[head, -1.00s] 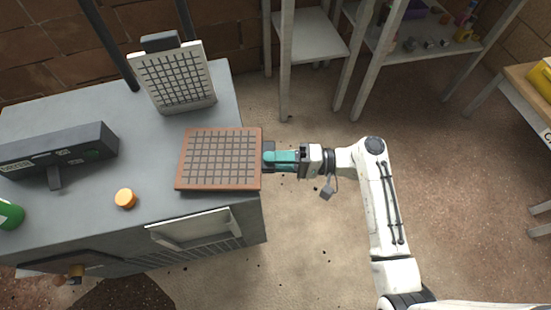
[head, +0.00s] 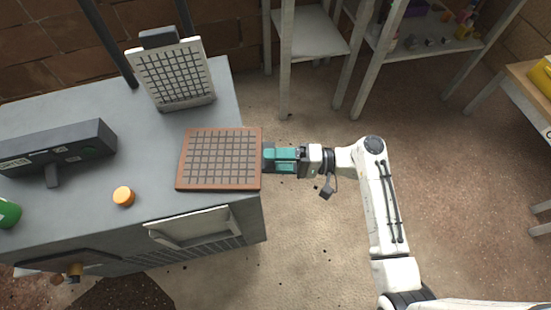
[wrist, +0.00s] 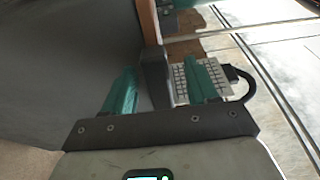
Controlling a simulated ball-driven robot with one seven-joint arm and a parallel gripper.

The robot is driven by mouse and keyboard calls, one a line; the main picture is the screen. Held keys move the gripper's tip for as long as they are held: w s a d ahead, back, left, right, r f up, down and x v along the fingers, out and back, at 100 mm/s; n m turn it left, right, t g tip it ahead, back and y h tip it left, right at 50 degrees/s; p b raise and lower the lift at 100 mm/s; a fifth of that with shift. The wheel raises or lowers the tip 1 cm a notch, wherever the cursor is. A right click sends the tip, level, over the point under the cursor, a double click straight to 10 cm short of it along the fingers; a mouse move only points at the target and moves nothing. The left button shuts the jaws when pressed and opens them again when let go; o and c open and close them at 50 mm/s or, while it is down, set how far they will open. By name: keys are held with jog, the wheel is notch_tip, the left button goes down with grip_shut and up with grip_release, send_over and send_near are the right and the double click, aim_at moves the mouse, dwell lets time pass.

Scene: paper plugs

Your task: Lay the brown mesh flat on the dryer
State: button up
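The brown mesh (head: 220,131), a brown-framed screen with a dark grid, lies flat, as far as I can tell, on the grey dryer top (head: 140,150) near its right edge. Its dark handle (head: 268,156) sticks out past that edge toward my gripper (head: 284,159). In the wrist view the handle (wrist: 155,76) stands between the two teal fingers of my gripper (wrist: 162,88), with gaps showing. The fingers are apart and open. The mesh's brown frame edge (wrist: 150,22) shows beyond the handle. The mesh's underside is hidden.
A white-framed mesh (head: 175,75) stands upright at the back of the dryer. A dark box on a stand (head: 60,150), an orange knob-like object (head: 124,196) and a green object (head: 8,213) are at the left. Floor right of the dryer is clear; shelves (head: 310,35) stand behind.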

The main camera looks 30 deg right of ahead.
jog(key=v, duration=1)
jog(key=shift+s+d, duration=0.25)
jog(key=shift+d, duration=0.05)
